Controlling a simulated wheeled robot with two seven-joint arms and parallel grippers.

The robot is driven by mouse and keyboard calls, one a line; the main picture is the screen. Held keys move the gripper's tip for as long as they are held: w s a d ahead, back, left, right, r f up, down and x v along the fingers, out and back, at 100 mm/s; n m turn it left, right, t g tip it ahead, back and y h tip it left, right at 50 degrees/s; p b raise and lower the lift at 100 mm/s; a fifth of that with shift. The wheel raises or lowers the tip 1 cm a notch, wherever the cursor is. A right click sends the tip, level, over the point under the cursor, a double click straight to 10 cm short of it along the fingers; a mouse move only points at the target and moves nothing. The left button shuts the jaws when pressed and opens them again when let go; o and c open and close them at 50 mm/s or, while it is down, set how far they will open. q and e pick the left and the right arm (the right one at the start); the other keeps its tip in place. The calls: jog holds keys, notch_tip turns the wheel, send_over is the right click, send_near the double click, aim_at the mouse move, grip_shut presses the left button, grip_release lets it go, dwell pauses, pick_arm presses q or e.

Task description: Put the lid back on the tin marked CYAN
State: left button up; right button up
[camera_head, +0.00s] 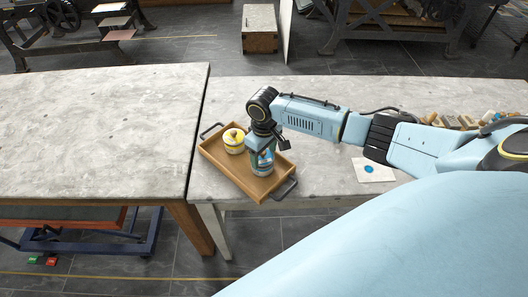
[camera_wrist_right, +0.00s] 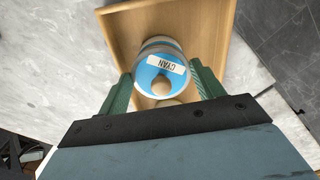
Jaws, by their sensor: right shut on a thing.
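The blue lid (camera_wrist_right: 152,72) has a tan knob and a white label reading CYAN. My right gripper (camera_head: 262,150) points down over the tray, and its green fingers (camera_wrist_right: 164,88) are shut on the lid from both sides. The cyan tin (camera_head: 262,168), with a blue band, stands upright in the tray directly below the fingers. The lid is at the tin's top; I cannot tell whether it is fully seated, as the fingers hide the join. My left gripper is not in view.
The wooden tray (camera_head: 217,156) with dark handles stands on the right-hand stone-topped table (camera_head: 323,162). A yellow tin (camera_head: 234,146) with a knobbed lid stands in it, left of the cyan tin. A white card with a blue spot (camera_head: 372,170) lies to the right. The left table (camera_head: 95,130) is bare.

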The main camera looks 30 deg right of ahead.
jog(key=shift+p, duration=0.4)
dwell(0.5)
jog(key=o, duration=1)
jog(key=shift+o, duration=1)
jog(key=shift+r, duration=0.1)
jog(key=shift+r+p, duration=3.45)
jog(key=shift+p, duration=0.65)
grip_shut()
